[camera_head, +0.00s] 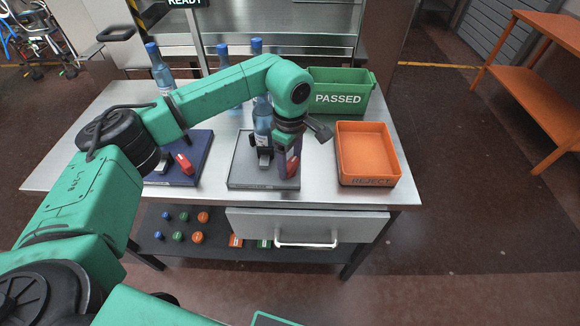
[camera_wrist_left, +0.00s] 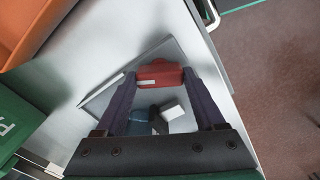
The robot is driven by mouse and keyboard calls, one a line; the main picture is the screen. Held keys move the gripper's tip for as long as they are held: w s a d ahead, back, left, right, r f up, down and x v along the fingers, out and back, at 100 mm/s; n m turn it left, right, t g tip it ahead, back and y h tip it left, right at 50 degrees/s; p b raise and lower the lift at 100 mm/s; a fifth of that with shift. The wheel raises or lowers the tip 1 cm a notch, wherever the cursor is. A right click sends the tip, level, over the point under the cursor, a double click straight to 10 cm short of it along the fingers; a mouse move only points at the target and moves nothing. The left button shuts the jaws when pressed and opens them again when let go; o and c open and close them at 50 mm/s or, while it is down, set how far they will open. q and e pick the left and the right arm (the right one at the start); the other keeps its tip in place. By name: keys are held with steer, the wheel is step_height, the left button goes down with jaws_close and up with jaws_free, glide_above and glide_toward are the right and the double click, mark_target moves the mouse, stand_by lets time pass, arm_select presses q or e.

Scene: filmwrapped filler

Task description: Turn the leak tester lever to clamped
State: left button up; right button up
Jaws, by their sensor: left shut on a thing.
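The grey tester base (camera_head: 250,178) stands on the table with a blue-capped bottle (camera_head: 263,118) upright in its dark clamp (camera_head: 264,152). A red lever (camera_wrist_left: 160,75) sits near its edge. My left gripper (camera_head: 289,170) points down at this lever and hides most of it in the head view. In the left wrist view the two purple fingers of my left gripper (camera_wrist_left: 158,80) are on either side of the lever, shut on it. The bottle shows partly between the fingers in the wrist view (camera_wrist_left: 143,118). The right gripper is not in view.
A dark blue device (camera_head: 207,150) with its own red lever (camera_head: 184,163) stands to the left. An orange REJECT tray (camera_head: 368,181) is at right, a green PASSED bin (camera_head: 338,99) behind. Several bottles stand at the back. A drawer (camera_head: 310,225) hangs below the table's front edge.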

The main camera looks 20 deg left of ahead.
mark_target(291, 164)
arm_select(q)
steer(key=shift+m+b, duration=0.8)
steer(key=shift+m, duration=0.7)
steer(key=o, duration=1.3)
steer(key=shift+d, duration=0.1)
steer(key=shift+o, duration=0.2)
step_height(291, 164, up, 15)
steer(key=b, duration=0.1)
steer(key=shift+f+b, duration=0.2)
steer(key=shift+b, duration=0.1)
